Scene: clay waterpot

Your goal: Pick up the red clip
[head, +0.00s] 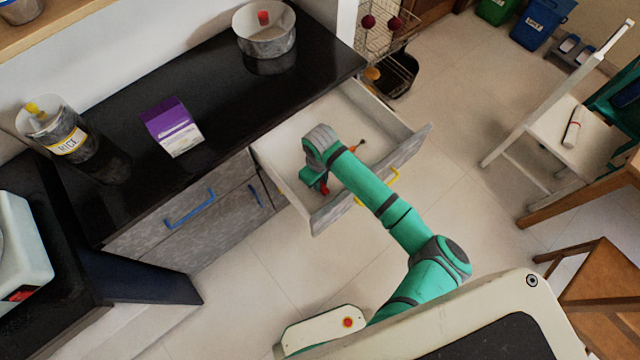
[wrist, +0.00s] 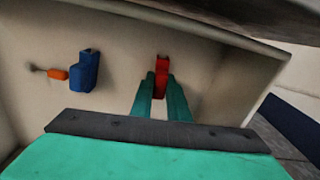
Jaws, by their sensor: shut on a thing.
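The red clip (wrist: 162,66) is between the two green fingers of my gripper (wrist: 160,84) in the wrist view. The fingers are shut on it, and its upper end sticks out past the fingertips. In the head view, a small red part of the clip (head: 324,190) shows beside my gripper (head: 318,186), low inside the open drawer (head: 284,145). My wrist hides part of that area. I cannot tell whether the clip touches the drawer floor.
A blue object (wrist: 85,70) and an orange-handled tool (wrist: 57,74) lie apart from the clip in the drawer. The drawer front (head: 412,146) and side walls surround my gripper. A black counter (head: 225,85) holds a purple box (head: 172,124), a rice jar (head: 68,140) and a pot (head: 265,42).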

